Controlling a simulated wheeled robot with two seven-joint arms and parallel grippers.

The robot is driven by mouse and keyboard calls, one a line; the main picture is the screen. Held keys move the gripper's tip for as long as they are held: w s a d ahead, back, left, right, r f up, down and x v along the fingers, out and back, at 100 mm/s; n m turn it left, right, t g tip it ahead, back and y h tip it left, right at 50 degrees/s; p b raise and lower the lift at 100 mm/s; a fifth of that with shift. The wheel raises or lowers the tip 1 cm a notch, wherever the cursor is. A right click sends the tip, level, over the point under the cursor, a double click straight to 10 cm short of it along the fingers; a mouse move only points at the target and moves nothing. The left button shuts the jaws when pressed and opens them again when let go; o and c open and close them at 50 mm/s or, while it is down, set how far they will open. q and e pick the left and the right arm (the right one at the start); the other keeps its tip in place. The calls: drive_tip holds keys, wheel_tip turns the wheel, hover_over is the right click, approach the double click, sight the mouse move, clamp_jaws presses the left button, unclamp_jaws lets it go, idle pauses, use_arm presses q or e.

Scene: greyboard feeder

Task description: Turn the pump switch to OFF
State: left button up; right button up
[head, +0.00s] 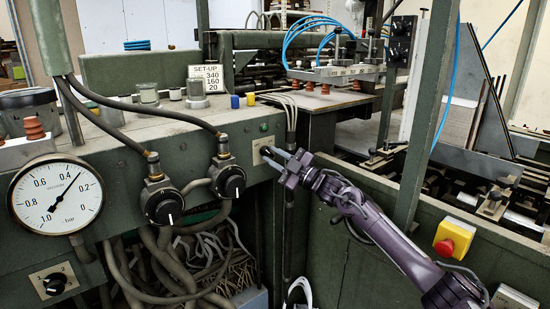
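A small pale switch plate (258,150) sits on the green front panel, below a green lamp (264,127). I take it to be the pump switch's plate, but its label is too small to read. My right gripper (271,155) reaches in from the right, with its fingertips at this plate. The fingers cover the knob, so I cannot see which way it points. I cannot tell whether they touch it or are closed on it. My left gripper is not in view.
A pressure gauge (56,197), two black regulator knobs (164,207) (231,183) and a rotary switch (54,284) are on the panel to the left. Hoses (165,255) hang below. A red emergency button (454,238) on yellow is at the right, near my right arm.

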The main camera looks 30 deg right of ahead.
drive_tip(key=shift+o, duration=0.8)
